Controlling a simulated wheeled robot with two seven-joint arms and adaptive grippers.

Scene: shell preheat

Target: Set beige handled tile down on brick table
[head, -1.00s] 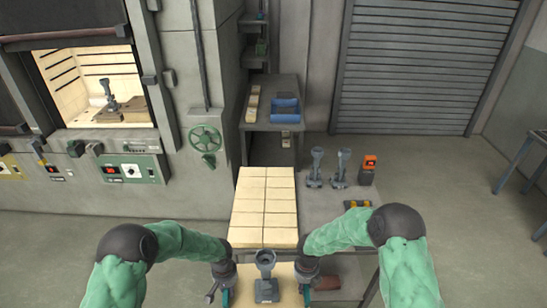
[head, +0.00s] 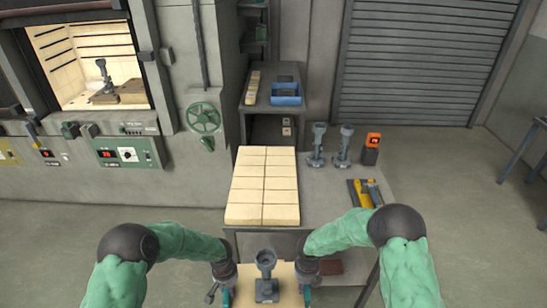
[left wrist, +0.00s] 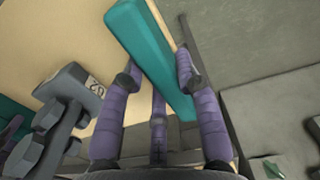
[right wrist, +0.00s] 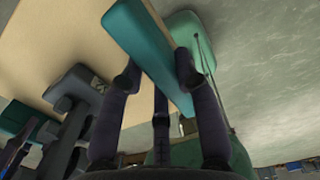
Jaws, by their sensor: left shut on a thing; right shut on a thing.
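The beige handled tile (head: 280,276) is a flat slab with teal handles at its sides, held low in front of me in the head view. A grey cup-topped metal piece (head: 266,285) stands upright on it. My left gripper (head: 225,294) is shut on the left teal handle, also seen in the left wrist view (left wrist: 150,55). My right gripper (head: 306,293) is shut on the right teal handle, also in the right wrist view (right wrist: 150,55). The brick table (head: 262,187), topped with cream bricks, lies beyond the tile, with its top bare.
An open kiln (head: 90,50) with a grey piece inside is at the left. A side table right of the bricks carries two grey pieces (head: 318,145), (head: 343,147), an orange-display device (head: 371,148) and yellow tools (head: 360,192). A shelf with a blue bin (head: 286,94) stands behind.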

